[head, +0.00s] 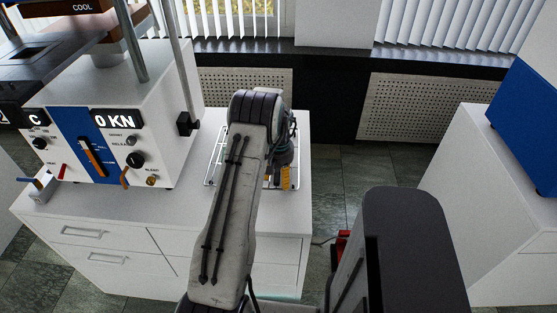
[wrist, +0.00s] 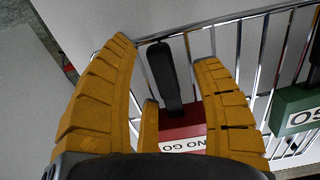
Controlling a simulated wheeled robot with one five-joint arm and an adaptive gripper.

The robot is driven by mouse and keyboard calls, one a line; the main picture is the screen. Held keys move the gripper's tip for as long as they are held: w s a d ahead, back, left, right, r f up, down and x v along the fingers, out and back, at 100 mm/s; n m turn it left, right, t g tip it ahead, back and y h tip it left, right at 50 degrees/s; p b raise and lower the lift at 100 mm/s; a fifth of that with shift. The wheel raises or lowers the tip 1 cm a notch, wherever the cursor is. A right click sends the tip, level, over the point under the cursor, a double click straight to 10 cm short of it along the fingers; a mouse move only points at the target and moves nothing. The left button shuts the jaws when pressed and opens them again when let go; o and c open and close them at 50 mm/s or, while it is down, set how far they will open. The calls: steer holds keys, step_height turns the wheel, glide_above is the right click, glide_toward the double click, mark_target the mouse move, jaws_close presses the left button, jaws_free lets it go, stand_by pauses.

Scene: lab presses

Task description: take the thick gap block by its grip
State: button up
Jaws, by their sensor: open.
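In the wrist view a red block (wrist: 182,132) lettered NO GO, seen upside down, sits in a wire rack (wrist: 225,38). I cannot tell whether either finger touches the grip. A green block (wrist: 298,108) with a partly visible label and a dark grip stands to the right. The pictures do not show clearly which block is thicker. In the head view my arm hides most of the rack (head: 212,165), and my orange fingertips show (head: 286,178).
A white press (head: 135,90) with knobs, levers and a 0 KN display stands left of the rack on the white cabinet (head: 120,215). Another white cabinet (head: 480,200) with a blue machine (head: 525,105) is at the right. Open floor (head: 385,165) lies between the cabinets.

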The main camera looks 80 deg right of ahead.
jaws_close()
stand_by(0.5)
steer(key=shift+r, duration=0.15)
